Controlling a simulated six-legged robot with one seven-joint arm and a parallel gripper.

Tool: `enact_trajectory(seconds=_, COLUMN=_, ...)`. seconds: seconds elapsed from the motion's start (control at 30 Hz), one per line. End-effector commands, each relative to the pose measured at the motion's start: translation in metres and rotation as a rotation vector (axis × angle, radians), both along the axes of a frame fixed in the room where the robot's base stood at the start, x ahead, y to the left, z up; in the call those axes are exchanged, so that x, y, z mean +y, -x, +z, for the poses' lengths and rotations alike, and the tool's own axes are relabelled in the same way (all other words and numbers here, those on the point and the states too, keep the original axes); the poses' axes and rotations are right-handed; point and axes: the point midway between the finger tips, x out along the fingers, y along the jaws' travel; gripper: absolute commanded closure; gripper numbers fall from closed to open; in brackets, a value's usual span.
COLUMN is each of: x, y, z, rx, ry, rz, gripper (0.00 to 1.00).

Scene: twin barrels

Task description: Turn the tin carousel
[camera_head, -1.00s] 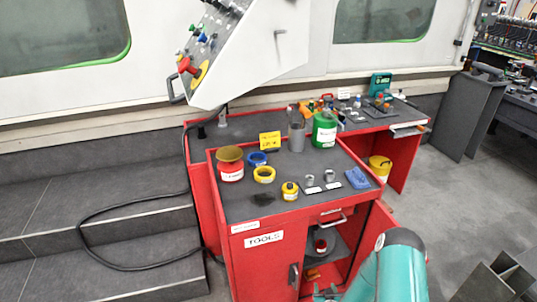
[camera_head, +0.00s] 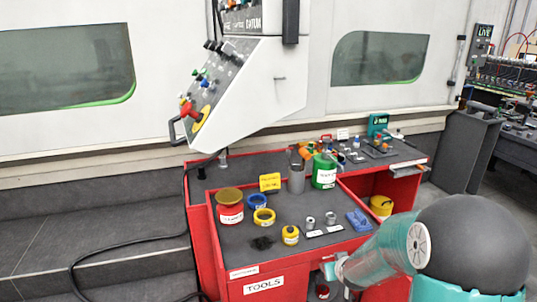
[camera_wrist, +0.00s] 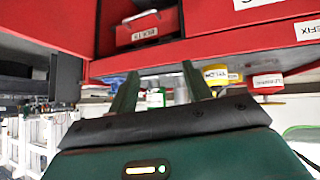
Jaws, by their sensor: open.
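The red tool cabinet (camera_head: 262,268) stands ahead, and its front opening is mostly hidden behind my arm. A small red tin (camera_head: 322,291) shows inside it, low in the head view. I cannot make out the carousel's round plate there. My gripper (camera_head: 328,271) is at the cabinet front, partly hidden by my own arm. In the wrist view my gripper (camera_wrist: 160,86) has its two fingers apart, with nothing held between them. Beyond them are a yellow tin (camera_wrist: 219,76) and a red tin (camera_wrist: 267,83), both small and blurred.
The cabinet top carries a red tin (camera_head: 229,208), yellow tin (camera_head: 263,217), blue ring (camera_head: 257,201) and green can (camera_head: 324,171). A control panel (camera_head: 240,85) overhangs behind. A black cable (camera_head: 120,246) crosses the steps at left. In the wrist view a red drawer (camera_wrist: 148,27) is close above the fingers.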

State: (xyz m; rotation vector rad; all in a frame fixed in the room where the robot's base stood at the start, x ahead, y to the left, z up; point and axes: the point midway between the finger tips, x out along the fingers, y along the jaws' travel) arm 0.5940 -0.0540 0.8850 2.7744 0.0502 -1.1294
Motion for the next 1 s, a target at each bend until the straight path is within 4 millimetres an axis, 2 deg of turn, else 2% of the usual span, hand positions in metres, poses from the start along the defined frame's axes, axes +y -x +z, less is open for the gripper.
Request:
enact_trajectory(seconds=0.03, x=0.003, y=0.007, z=0.022, rx=0.004, ry=0.005, rz=-0.002, gripper=0.51)
enact_trajectory(seconds=0.2, x=0.011, y=0.04, z=0.077, rx=0.054, ry=0.007, rz=-0.021, gripper=0.51)
enact_trajectory(seconds=0.37, x=0.019, y=0.08, z=0.122, rx=0.102, ry=0.001, rz=-0.043, gripper=0.51)
enact_trajectory(seconds=0.5, x=0.027, y=0.121, z=0.156, rx=0.14, ry=-0.012, rz=-0.06, gripper=0.51)
enact_trajectory(seconds=0.8, x=0.042, y=0.22, z=0.207, rx=0.223, ry=-0.056, rz=-0.092, gripper=0.51)
enact_trajectory(seconds=1.0, x=0.051, y=0.282, z=0.222, rx=0.277, ry=-0.094, rz=-0.101, gripper=0.51)
